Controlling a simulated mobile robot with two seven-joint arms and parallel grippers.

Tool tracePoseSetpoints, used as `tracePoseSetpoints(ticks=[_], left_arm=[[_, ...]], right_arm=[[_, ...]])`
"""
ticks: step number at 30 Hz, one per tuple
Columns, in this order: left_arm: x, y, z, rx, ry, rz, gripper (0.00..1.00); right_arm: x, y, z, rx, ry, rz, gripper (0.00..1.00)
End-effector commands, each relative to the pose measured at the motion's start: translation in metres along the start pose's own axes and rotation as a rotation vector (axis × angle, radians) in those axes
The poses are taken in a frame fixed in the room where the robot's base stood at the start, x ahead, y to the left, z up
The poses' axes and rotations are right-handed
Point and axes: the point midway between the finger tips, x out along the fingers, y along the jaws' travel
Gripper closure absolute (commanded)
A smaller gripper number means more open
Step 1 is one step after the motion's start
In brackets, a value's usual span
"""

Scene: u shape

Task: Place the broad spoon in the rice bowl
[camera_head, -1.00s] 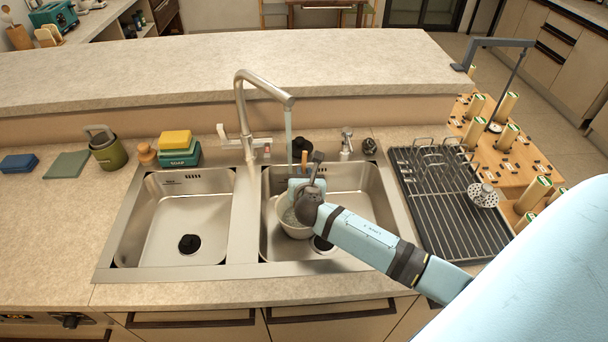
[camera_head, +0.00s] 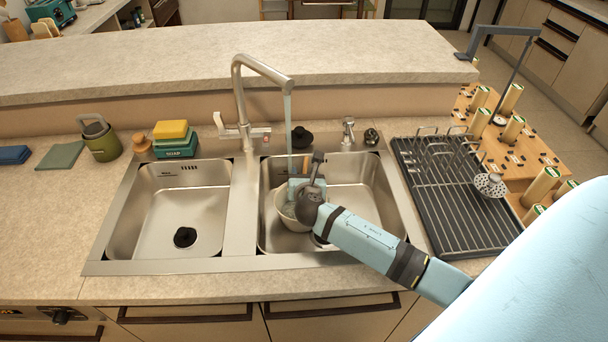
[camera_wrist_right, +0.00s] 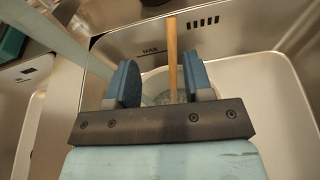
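The pale bowl (camera_head: 288,212) sits in the right sink basin, partly hidden by my right arm. It also shows behind the fingers in the right wrist view (camera_wrist_right: 155,88). A wooden handle (camera_wrist_right: 172,60) stands up from it; it may be the broad spoon, but its head is hidden. My right gripper (camera_wrist_right: 160,82) is over the bowl. Its two blue finger pads are apart, with the handle seen between them, nearer the right pad. I see no pad pressed on the handle. My left gripper is not in view.
Water runs from the tall faucet (camera_head: 240,100) beside my right gripper. The left basin (camera_head: 150,215) is empty. A dish rack (camera_head: 450,215) with a white spotted item (camera_head: 490,185) stands at right. A yellow sponge (camera_head: 171,130) and a green cup (camera_head: 100,140) stand behind left.

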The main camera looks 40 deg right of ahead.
Motion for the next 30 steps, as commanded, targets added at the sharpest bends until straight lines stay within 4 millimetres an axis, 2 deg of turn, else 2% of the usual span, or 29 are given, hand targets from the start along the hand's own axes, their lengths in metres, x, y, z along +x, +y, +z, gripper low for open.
tracePoseSetpoints(ticks=[15, 30], left_arm=[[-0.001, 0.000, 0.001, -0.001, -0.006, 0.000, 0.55], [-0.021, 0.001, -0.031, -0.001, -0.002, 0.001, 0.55]], right_arm=[[-0.003, 0.000, 0.000, 0.000, 0.001, 0.000, 0.53], [-0.074, -0.002, -0.018, 0.000, 0.003, 0.001, 0.53]])
